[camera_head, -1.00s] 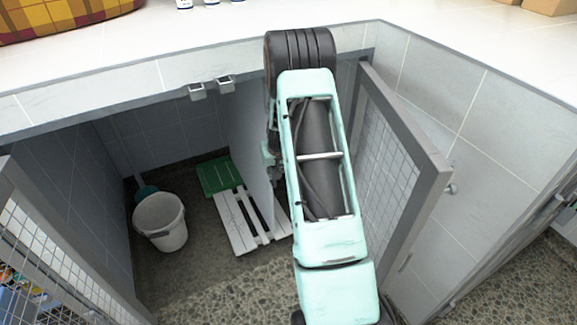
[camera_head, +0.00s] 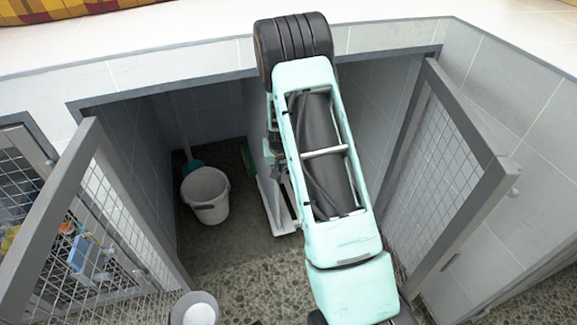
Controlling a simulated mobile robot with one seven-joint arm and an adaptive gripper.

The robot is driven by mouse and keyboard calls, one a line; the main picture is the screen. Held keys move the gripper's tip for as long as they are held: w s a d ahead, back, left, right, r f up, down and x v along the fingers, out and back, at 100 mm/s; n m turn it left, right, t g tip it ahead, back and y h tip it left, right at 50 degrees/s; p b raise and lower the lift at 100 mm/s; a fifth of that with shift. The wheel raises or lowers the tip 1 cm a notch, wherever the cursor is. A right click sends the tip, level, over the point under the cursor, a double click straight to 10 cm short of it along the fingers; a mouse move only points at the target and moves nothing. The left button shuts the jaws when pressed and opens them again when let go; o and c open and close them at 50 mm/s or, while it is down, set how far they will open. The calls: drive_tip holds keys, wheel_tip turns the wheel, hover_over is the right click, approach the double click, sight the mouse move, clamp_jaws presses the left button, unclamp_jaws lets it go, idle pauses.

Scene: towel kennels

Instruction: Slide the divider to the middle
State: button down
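The divider is the grey upright panel (camera_head: 257,125) inside the kennel, seen nearly edge-on in the head view just left of my arm. My arm covers its right side and much of its near end. My gripper (camera_head: 274,160) is mostly hidden behind my arm. Only dark parts of it show at the arm's left edge, close to the divider. I cannot tell whether it touches the divider, or whether its fingers are open or shut.
A white slatted board (camera_head: 277,206) lies by the divider's foot. Mesh doors stand open at left (camera_head: 62,215) and right (camera_head: 452,172). A tiled ledge (camera_head: 160,45) runs above the opening.

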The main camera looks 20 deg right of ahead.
drive_tip(key=shift+a, duration=0.6)
drive_tip(key=c, duration=2)
unclamp_jaws()
drive_tip(key=shift+r, duration=0.1)
drive_tip(key=v, duration=1.1)
drive_tip(key=shift+s+r, duration=0.15)
drive_tip(key=shift+r, duration=0.25)
